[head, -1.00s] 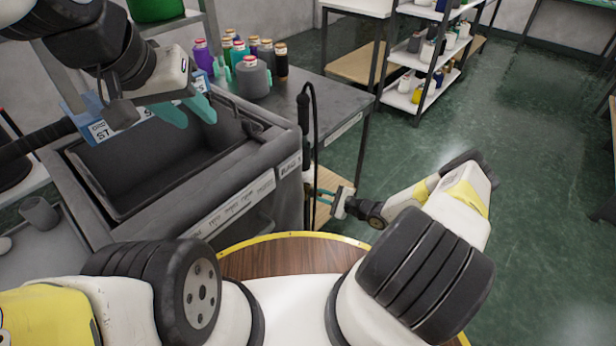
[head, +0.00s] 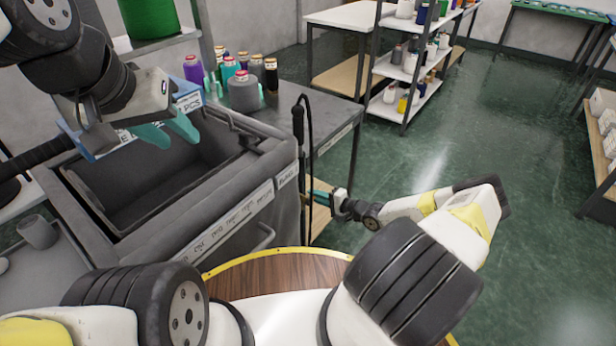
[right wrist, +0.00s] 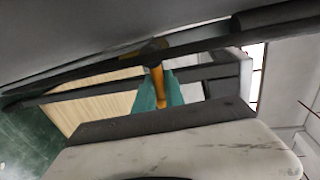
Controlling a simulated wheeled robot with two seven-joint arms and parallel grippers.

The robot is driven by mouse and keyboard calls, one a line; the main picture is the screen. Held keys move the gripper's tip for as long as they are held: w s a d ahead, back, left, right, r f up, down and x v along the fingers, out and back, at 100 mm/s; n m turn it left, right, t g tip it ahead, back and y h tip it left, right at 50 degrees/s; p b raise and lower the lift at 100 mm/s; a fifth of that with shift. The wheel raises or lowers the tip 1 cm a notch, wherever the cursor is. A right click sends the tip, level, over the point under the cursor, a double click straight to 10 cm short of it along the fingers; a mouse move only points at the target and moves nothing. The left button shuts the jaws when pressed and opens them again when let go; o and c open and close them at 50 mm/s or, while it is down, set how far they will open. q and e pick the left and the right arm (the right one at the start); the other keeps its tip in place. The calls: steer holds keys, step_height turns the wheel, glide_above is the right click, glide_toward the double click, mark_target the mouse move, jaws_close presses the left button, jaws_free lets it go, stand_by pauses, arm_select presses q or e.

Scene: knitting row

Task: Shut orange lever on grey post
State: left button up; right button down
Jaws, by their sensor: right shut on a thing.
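The orange lever (right wrist: 157,86) shows in the right wrist view, hanging from a dark round joint (right wrist: 153,50) on a long dark bar. My right gripper (right wrist: 158,104) has its teal fingers on both sides of the lever, shut on it. In the head view my right gripper (head: 318,190) is low beside the dark bin's right corner, and the lever cannot be made out there. A thin dark upright (head: 301,165) with a black looped cable stands at that corner; I cannot tell if it is the grey post. My left gripper (head: 182,138) is open and empty above the bin.
The grey bin (head: 225,205) stands close in front of me, with a blue sign (head: 190,101) behind my left gripper. Yarn cones (head: 243,92) stand on a dark table (head: 335,125). White shelves (head: 408,98) are farther back. The green floor at right is open.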

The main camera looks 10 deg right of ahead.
steer(key=shift+r+n, duration=0.1)
steer(key=shift+n, duration=0.2)
stand_by(0.4)
steer(key=c, duration=1.7)
jaws_free()
steer(key=v, duration=0.8)
steer(key=shift+w+a+r, duration=0.1)
steer(key=shift+r, duration=0.05)
